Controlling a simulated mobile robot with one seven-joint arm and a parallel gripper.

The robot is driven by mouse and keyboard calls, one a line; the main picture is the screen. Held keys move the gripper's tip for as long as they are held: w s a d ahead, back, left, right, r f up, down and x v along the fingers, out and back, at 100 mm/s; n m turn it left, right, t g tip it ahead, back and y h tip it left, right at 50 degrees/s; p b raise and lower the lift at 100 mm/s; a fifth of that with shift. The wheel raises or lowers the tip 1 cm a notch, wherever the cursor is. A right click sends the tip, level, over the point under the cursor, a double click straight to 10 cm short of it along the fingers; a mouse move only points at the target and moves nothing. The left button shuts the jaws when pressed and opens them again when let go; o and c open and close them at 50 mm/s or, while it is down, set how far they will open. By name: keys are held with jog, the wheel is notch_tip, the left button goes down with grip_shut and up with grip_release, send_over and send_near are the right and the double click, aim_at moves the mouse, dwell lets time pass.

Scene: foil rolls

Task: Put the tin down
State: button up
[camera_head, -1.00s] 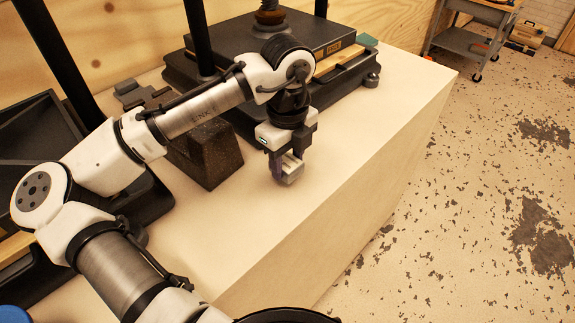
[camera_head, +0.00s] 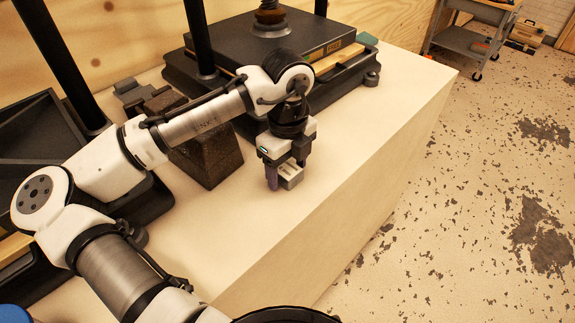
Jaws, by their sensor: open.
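The fingers hide part of the tin's back.
A dark, rough block (camera_head: 208,160) stands left of my gripper. A black press (camera_head: 275,45) stands behind, and another black machine is at the left. The worktop is clear in front and to the right of the tin. A grey cart (camera_head: 468,40) stands on the floor far right.

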aim_at(287, 169)
notch_tip(287, 169, up, 12)
jog(key=shift+r, duration=0.15)
dwell(0.3)
